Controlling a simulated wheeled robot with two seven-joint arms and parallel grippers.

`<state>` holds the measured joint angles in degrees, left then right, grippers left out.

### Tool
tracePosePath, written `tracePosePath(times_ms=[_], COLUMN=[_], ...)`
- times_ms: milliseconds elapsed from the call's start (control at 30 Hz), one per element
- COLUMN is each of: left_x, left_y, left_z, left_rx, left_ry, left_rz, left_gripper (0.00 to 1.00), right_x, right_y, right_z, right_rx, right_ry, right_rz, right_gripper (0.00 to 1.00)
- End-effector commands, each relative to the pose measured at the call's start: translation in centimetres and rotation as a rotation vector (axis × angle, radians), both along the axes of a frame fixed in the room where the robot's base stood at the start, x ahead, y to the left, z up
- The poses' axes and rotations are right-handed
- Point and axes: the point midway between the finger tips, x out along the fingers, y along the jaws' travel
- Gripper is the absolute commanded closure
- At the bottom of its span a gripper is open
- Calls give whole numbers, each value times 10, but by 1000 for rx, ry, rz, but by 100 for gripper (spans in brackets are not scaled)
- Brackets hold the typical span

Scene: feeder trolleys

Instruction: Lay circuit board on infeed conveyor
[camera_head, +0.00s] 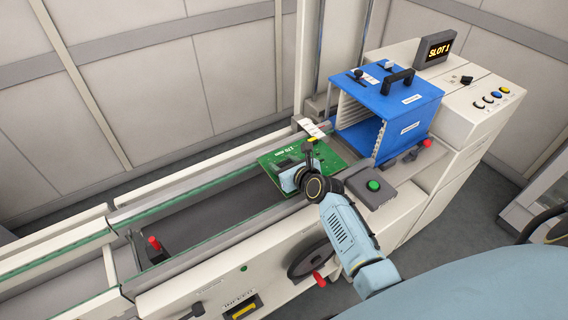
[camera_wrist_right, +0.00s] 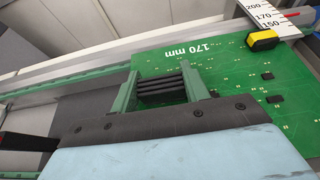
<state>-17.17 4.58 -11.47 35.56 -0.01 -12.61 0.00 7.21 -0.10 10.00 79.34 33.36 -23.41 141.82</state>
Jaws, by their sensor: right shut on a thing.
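The green circuit board (camera_head: 335,155) is flat over the right end of the infeed conveyor (camera_head: 240,226), spanning towards both rails. In the right wrist view the board (camera_wrist_right: 232,75) shows a "170 mm" print and small black chips. I cannot tell whether it touches the rails. My right gripper (camera_head: 290,178) is at the board's left part, shut on it; its green fingers (camera_wrist_right: 165,88) show in the wrist view with a dark ribbed part between them. The gripper body hides part of the board. My left gripper is not in view.
A green button box (camera_head: 374,187) and handwheel (camera_head: 308,258) are in front.

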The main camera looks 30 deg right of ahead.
Motion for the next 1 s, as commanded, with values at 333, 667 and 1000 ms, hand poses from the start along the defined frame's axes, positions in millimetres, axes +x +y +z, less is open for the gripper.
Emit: tracePosePath(times_ms=[333,667,1000], left_x=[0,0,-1], left_y=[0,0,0], left_z=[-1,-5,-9], left_rx=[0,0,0], left_ry=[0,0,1], left_rz=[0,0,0], left_gripper=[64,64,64], right_x=[1,1,1], right_y=[0,0,0], right_z=[1,-5,-11], right_rx=[-1,-1,-1], right_ry=[-4,-4,-4], right_rz=[-1,-1,-1], right_gripper=[89,89,51])
